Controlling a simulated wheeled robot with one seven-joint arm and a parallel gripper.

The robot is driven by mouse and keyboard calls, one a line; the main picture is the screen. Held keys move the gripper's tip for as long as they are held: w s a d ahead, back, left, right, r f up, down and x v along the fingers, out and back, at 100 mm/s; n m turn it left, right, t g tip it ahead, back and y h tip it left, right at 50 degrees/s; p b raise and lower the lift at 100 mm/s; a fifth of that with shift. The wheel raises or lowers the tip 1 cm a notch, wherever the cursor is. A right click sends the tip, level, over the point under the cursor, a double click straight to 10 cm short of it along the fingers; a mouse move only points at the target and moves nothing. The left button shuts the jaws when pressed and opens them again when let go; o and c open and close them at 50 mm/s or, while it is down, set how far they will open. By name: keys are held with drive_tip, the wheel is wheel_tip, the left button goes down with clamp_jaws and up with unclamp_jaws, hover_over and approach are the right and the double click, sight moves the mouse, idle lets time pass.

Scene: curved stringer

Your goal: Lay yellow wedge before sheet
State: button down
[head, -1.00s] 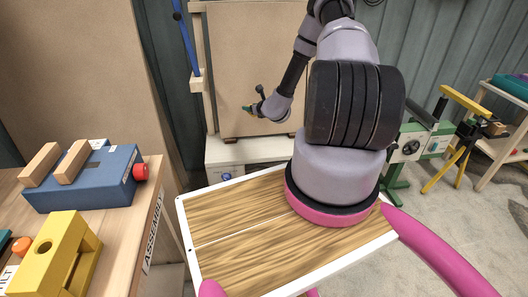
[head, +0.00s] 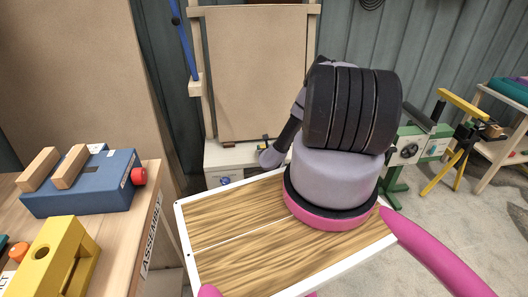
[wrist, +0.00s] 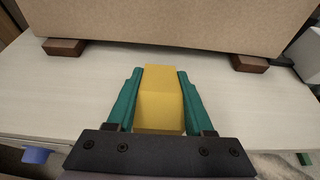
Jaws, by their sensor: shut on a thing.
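The yellow wedge (wrist: 160,105) sits between the two teal fingers of my gripper (wrist: 159,76), which is shut on it. The wedge is over the pale shelf top (wrist: 80,90), close in front of the brown sheet (wrist: 165,25). I cannot tell whether it touches the shelf. The sheet also stands upright in the head view (head: 262,75), at the back. There my arm hides most of the gripper area, and the wedge cannot be made out clearly.
Two dark brown blocks, left (wrist: 64,47) and right (wrist: 249,63), sit at the sheet's foot. The shelf is clear on both sides of the wedge. A workbench (head: 125,225) with a blue block (head: 85,190) and a yellow block (head: 60,260) stands at left.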

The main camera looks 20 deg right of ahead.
drive_tip(key=shift+f, duration=0.9)
drive_tip(key=shift+f, duration=0.1)
drive_tip(key=shift+c, duration=1.4)
unclamp_jaws()
